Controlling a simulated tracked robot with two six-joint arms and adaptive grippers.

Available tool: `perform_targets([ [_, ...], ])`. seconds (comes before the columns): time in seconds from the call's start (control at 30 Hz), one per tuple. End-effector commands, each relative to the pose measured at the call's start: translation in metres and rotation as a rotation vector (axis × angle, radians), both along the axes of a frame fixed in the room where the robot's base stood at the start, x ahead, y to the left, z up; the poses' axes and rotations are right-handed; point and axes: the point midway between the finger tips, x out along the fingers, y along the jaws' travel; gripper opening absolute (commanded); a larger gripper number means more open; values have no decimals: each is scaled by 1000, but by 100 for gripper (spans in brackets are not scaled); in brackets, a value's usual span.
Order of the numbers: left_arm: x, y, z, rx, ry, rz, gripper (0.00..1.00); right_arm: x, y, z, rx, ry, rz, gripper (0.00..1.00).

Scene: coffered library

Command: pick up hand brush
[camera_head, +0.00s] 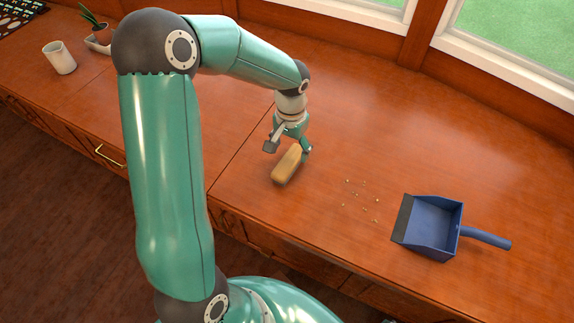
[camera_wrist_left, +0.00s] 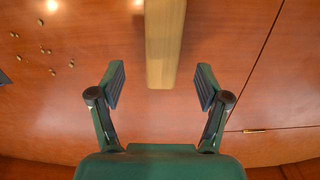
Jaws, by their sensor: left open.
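The hand brush (camera_head: 287,165) has a tan wooden body and lies on the wooden counter near its front edge. In the left wrist view the brush (camera_wrist_left: 164,45) runs from the top edge to just beyond and between my fingertips. My left gripper (camera_head: 286,147) is open above the brush, touching nothing that I can make out. Its two fingers (camera_wrist_left: 160,86) are spread wide in the left wrist view, one to each side of the brush's line. The brush's far part is partly hidden by the gripper in the head view. My right gripper is not in view.
A blue dustpan (camera_head: 432,225) lies to the right, its handle pointing right. Several crumbs (camera_head: 362,195) lie between it and the brush. A white cup (camera_head: 60,58) and a potted plant (camera_head: 95,30) stand at the back left. Windows border the counter's rear.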

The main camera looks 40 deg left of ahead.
Motion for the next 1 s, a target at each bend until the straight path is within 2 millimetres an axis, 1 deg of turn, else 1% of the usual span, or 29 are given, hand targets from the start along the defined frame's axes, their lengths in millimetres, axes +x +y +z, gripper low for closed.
perform_targets([
  [0.03,0,0,-5,0,1,0,76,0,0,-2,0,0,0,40],
  [0.17,0,0,-10,-1,0,-1,76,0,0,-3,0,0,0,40],
  [0.27,-1,0,-18,-1,2,-2,76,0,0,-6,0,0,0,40],
  [0.53,-3,2,-55,-2,3,-2,76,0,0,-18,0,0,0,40],
  [0.63,-3,3,-60,-1,0,-3,76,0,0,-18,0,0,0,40],
  [0.83,-2,2,-59,-1,-1,-3,76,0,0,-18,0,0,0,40],
  [0.97,-2,2,-59,-1,-1,-3,54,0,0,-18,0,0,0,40],
  [1.0,-2,2,-59,-1,-1,-3,48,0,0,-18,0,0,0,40],
])
